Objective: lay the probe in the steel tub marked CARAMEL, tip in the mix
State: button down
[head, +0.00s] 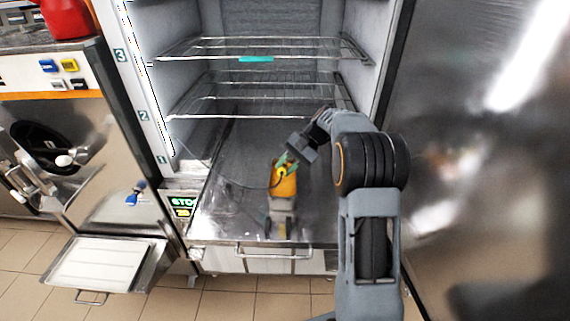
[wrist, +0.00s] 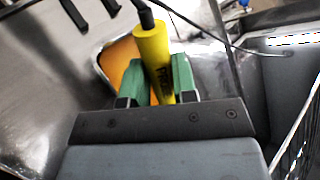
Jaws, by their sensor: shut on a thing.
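My gripper (head: 287,164) has green fingers shut on the yellow probe (head: 281,172). In the wrist view the probe (wrist: 152,55) stands between the fingers (wrist: 160,85), its black cable end at the top and dark lettering on its body. Its tip is hidden by my gripper. A steel tub (head: 283,205) with orange mix (head: 285,185) stands on the cabinet floor, below my gripper. The orange mix (wrist: 121,58) shows behind the probe in the wrist view. I cannot read a mark on the tub, nor tell whether the probe touches it.
The probe's thin cable (head: 226,180) runs left to the cabinet wall. Wire shelves (head: 250,100) hang above the steel floor (head: 235,205), which has free room left of the tub. The open steel door (head: 480,200) stands to the right, a batch freezer (head: 115,190) to the left.

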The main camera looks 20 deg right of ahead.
jog(key=shift+f+b, duration=1.15)
jog(key=shift+f, duration=1.3)
jog(key=c, duration=0.8)
grip_release()
jog(key=v, duration=1.4)
jog(key=shift+w+a, duration=0.1)
